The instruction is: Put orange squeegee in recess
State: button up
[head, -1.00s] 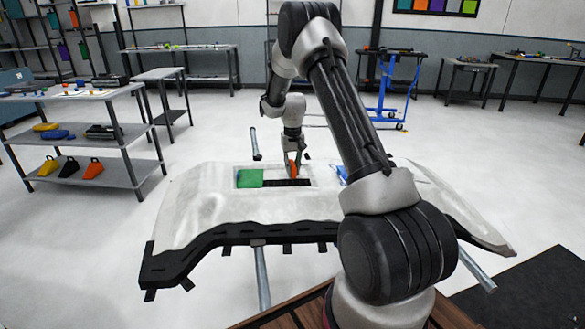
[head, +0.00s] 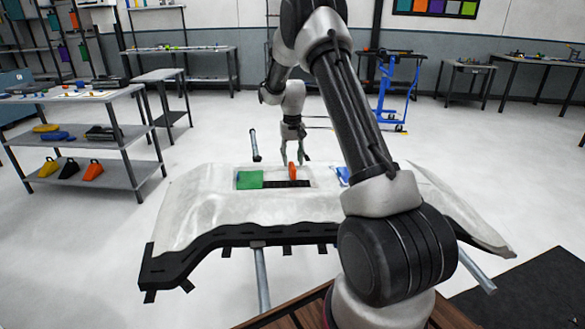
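The orange squeegee (head: 292,171) stands upright in the recess (head: 306,177) of the pale, film-covered bumper, near the middle of the recess. My gripper (head: 294,159) is just above and behind the squeegee. Its fingers appear spread apart, and the squeegee is below them, no longer between them as far as I can see. A green squeegee or cloth (head: 249,179) lies in the left part of the recess. A dark strip lies along the front of the recess. Whether the squeegee touches a fingertip is too small to tell.
A blue item (head: 343,174) lies on the bumper (head: 200,205) right of the recess, partly hidden by my arm. A shelf rack (head: 100,140) stands at the left, a blue cart (head: 390,95) at the back.

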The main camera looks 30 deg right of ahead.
aim_at(292, 165)
jog(key=s+a+r, duration=0.1)
jog(key=s+r, duration=0.2)
jog(key=r, duration=0.5)
jog(key=s+a+r, duration=0.2)
jog(key=r, duration=0.6)
jog(key=s+a+r+n+t, duration=0.2)
jog(key=s+a+r, duration=0.2)
jog(key=s+r, duration=0.75)
jog(key=s+a+f+t, duration=0.1)
jog(key=s, duration=1.1)
jog(key=s+a+f+n+t, duration=0.1)
jog(key=s+a+f, duration=0.1)
jog(key=s, duration=1)
jog(key=shift+n, duration=0.3)
